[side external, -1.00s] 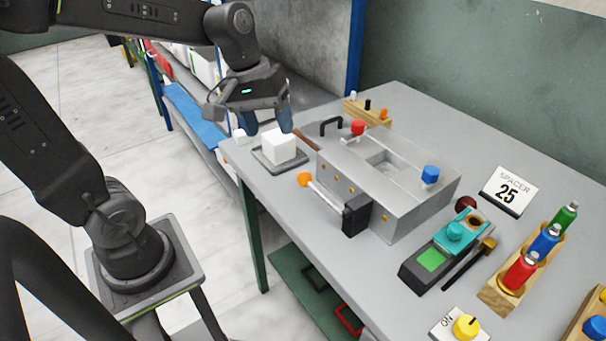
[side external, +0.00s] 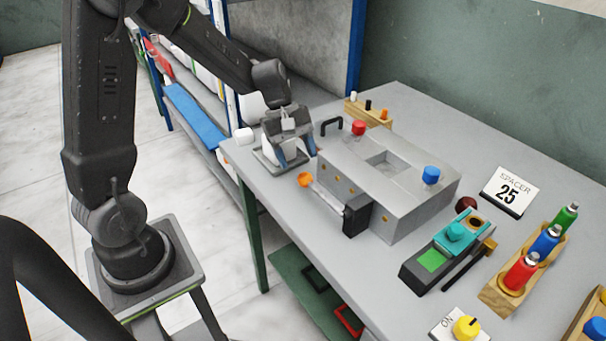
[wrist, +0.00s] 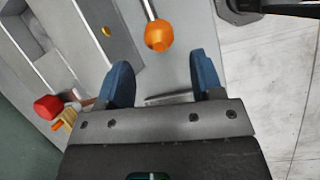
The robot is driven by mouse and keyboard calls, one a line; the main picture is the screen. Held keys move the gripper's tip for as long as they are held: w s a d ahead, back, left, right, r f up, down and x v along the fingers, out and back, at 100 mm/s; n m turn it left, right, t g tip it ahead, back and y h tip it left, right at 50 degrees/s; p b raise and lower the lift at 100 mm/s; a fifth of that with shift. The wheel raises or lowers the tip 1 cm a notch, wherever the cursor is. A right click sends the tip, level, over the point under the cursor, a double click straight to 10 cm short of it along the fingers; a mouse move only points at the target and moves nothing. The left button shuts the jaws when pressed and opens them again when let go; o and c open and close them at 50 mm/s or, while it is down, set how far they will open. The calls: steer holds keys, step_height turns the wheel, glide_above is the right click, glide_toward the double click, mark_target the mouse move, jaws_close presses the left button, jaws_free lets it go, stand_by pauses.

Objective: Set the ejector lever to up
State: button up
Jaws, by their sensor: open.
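The ejector lever (side external: 327,196) is a rod with an orange ball knob (side external: 305,180), reaching from a dark block (side external: 356,215) on the side of the grey press (side external: 412,205). The knob points toward the bench's left edge. In the wrist view the orange knob (wrist: 159,36) shows just beyond the fingertips, roughly centred between them. My gripper (side external: 296,157) is open, with blue fingers pointing down, a little behind the knob and not touching it. In the wrist view my gripper (wrist: 161,64) has nothing gripped. The white block's tray is mostly hidden by my gripper.
A black handle (side external: 331,126) and a red knob (side external: 358,127) stand close right of my gripper. A blue knob (side external: 431,174) is on the press top. A teal-topped device (side external: 440,250) and colored bottles stand farther right. The bench front left is clear.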

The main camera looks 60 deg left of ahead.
mark_target(303, 173)
steer(key=shift+x, duration=2.75)
steer(key=shift+c, duration=0.3)
jaws_close()
